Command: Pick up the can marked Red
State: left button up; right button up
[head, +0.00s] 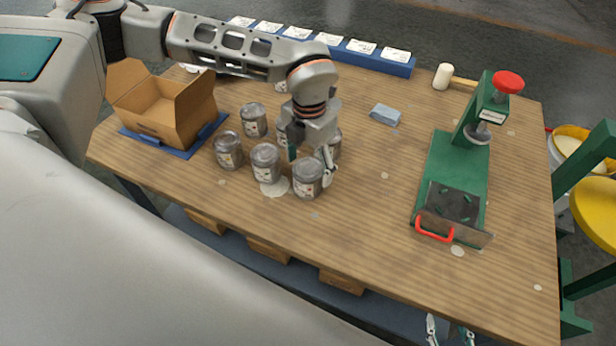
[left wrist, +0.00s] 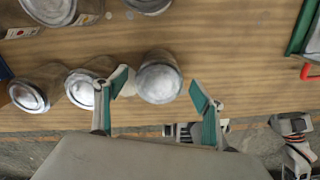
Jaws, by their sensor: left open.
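Several grey metal cans with silvery lids stand upright in a group on the wooden table. Their label words are too small to read, so I cannot tell which is marked Red. My left gripper (head: 311,160) is open over the front right can (head: 307,180). In the left wrist view one can (left wrist: 159,80) shows between the two spread fingers, with a gap on each side. Other cans are a front middle can (head: 265,163), a front left can (head: 228,151) and one behind (head: 253,120). Those behind the gripper are partly hidden. My right gripper (head: 449,332) is open, low at the front edge.
An open cardboard box (head: 165,108) stands at the left. A green press (head: 452,185) with a red handle stands at the right. A blue-grey block (head: 385,115), a mallet (head: 444,77) and a blue rack of cards (head: 360,58) lie farther back. The middle right is clear.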

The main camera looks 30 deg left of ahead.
pick_arm(q)
jog(key=shift+s+f, duration=0.15)
jog(key=shift+f, duration=1.8)
jog(key=c, duration=1.5)
jog(key=shift+o, duration=0.2)
jog(key=shift+r, duration=0.15)
